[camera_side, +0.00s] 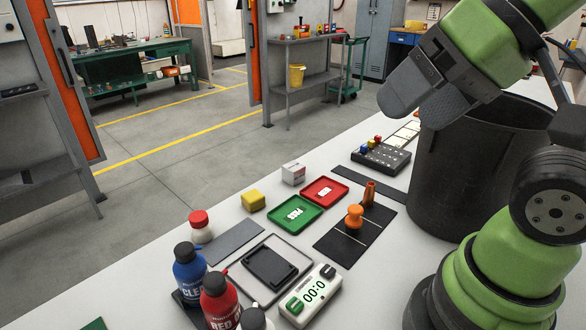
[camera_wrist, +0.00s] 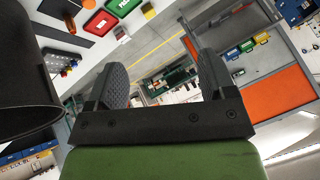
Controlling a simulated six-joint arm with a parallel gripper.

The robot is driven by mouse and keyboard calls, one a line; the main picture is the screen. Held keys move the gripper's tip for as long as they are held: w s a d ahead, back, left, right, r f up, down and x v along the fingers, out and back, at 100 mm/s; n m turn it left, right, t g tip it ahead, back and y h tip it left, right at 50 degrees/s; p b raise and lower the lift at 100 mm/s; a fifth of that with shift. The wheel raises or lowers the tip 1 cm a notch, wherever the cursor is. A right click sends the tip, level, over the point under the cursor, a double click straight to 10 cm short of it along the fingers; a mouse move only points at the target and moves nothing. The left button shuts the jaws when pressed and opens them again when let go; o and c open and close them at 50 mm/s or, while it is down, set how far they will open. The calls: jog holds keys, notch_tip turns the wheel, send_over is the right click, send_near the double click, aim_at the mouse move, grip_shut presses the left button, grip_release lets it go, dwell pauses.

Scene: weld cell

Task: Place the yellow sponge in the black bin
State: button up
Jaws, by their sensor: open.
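The yellow sponge (camera_side: 253,200) is a small block on the light table in the side view, just left of the green tray. My gripper (camera_side: 418,100) is raised in the air by the bin's upper left rim, well away from the sponge. In the wrist view its two grey fingers (camera_wrist: 163,78) are apart with nothing between them.
A green tray (camera_side: 281,218), a red tray (camera_side: 313,199) and a white box (camera_side: 293,174) are near the sponge.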

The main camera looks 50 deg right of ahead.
jog(key=n+g+h, duration=0.2)
jog(key=g+h, duration=0.1)
send_over(253, 195)
jog(key=s, duration=0.3)
jog(key=f, duration=2.4)
jog(key=shift+w+a+f, duration=0.2)
jog(key=shift+w+f, duration=0.05)
jog(key=shift+f, duration=0.1)
jog(key=shift+x, duration=2.85)
jog(key=shift+w, duration=0.15)
jog(key=shift+c, duration=0.2)
jog(key=shift+r, duration=0.1)
jog(key=c, duration=1)
